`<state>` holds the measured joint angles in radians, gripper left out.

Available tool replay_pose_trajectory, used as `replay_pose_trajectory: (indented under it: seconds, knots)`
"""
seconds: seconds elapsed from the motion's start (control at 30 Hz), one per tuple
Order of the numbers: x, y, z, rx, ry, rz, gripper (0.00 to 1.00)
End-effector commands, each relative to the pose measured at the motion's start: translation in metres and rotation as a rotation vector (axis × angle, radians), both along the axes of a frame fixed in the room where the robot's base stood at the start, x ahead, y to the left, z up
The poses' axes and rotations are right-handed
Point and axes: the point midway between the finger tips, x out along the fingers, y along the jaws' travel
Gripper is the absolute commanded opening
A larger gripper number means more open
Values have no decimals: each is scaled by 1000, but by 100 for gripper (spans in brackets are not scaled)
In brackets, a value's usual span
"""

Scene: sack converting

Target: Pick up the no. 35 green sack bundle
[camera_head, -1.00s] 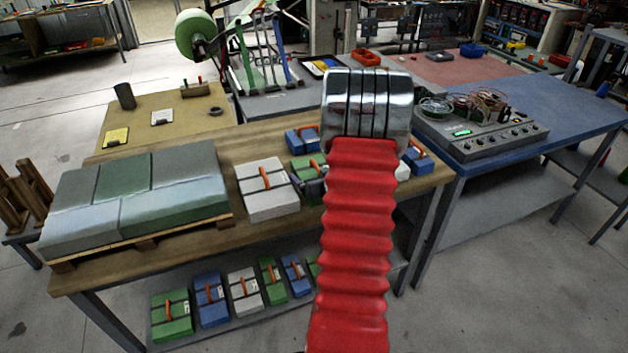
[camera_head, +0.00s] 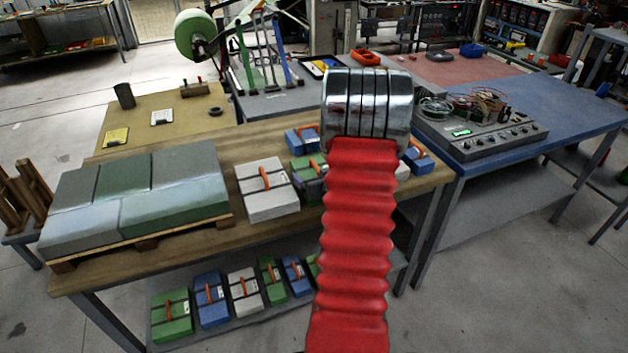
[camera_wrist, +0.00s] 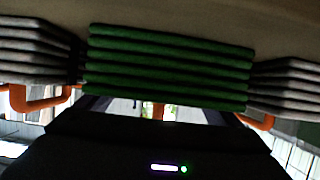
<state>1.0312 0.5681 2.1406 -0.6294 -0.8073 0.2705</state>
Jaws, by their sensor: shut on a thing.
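A green sack bundle (camera_head: 308,183) with an orange handle stands on the wooden bench in the head view, partly hidden by my arm. In the wrist view, its stacked green folds (camera_wrist: 168,65) fill the upper middle. My gripper (camera_wrist: 158,112) is in front of the bundle there, shut on it; a bit of orange shows between the jaws, and the exact grip is dark and hard to see. My fingers are mostly hidden behind my arm in the head view. I cannot read a number on the bundle or tell whether it is clear of the bench.
A white bundle (camera_head: 266,190) stands left of the green one, blue bundles (camera_head: 301,139) (camera_head: 419,158) behind and right. Pale bundles (camera_wrist: 35,50) (camera_wrist: 286,88) flank it in the wrist view. A palletised stack (camera_head: 75,228) lies left. More bundles (camera_head: 172,315) fill the shelf below.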

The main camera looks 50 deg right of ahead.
Motion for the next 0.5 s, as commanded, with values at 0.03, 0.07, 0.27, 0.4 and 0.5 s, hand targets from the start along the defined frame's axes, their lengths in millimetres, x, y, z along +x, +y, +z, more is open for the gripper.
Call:
replay_pose_trajectory:
  seconds: [0.03, 0.07, 0.27, 0.4, 0.5]
  knots:
    - [0, 0, 1, -1, 0, 0, 58]
    - [0, 0, 1, -1, -1, 0, 58]
    - [0, 0, 2, -2, -1, 0, 58]
    - [1, 0, 8, -2, -2, 0, 58]
    - [1, 0, 17, -3, -3, 0, 58]
